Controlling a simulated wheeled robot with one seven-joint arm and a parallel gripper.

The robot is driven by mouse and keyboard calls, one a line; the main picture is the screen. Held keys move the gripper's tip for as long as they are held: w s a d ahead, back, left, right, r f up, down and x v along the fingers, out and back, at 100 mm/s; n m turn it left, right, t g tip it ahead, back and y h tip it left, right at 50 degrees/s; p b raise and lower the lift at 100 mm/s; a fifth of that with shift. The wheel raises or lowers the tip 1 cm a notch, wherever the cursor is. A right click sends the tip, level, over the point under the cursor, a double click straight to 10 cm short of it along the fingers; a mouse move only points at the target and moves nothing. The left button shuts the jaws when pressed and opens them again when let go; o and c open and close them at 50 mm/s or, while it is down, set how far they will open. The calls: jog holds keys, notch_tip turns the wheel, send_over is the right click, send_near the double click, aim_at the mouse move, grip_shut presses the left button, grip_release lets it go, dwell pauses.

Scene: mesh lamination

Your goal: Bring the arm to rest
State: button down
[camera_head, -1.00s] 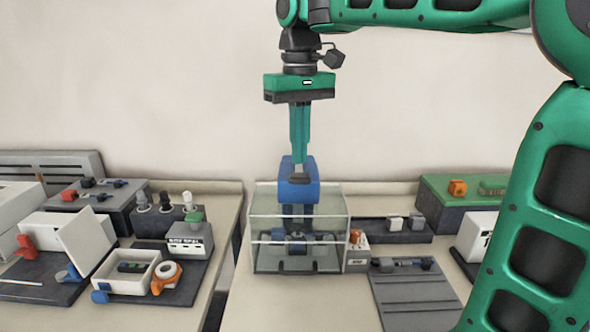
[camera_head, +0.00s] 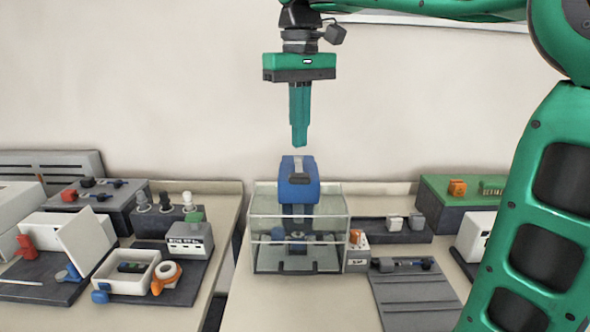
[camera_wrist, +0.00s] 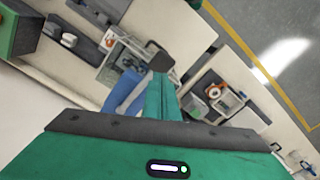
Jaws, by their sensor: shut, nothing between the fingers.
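My gripper (camera_head: 299,143) hangs straight down in the head view, its teal fingers together and empty. Its tips are a little above the blue press head (camera_head: 299,190), with a clear gap between them. The blue head stands on a machine inside a clear-walled enclosure (camera_head: 266,259) on the middle table. In the wrist view, my gripper (camera_wrist: 160,72) points toward the scene, and the blue head (camera_wrist: 124,92) shows just left of the fingers.
The left table holds an open white box (camera_head: 126,284), an orange tape roll (camera_head: 166,273) and a grey labelled box (camera_head: 190,240). To the right are a grey ribbed plate (camera_head: 418,300) and a green-topped box (camera_head: 440,192). The air around my gripper is free.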

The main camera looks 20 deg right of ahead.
jog(key=shift+d+f, duration=0.1)
jog(key=s+d+f+m, duration=0.4)
jog(key=s+d+f, duration=0.4)
jog(key=s+f, duration=0.4)
jog(key=s+d+f+m, duration=0.3)
jog(key=s+d+f, duration=0.6)
jog(key=s+f, duration=0.3)
jog(key=shift+s+f+m, duration=0.25)
jog(key=shift+f+m, duration=0.15)
jog(key=shift+f, duration=0.3)
jog(key=shift+w, duration=0.1)
jog(key=shift+w+f, duration=0.2)
jog(key=shift+w, duration=0.3)
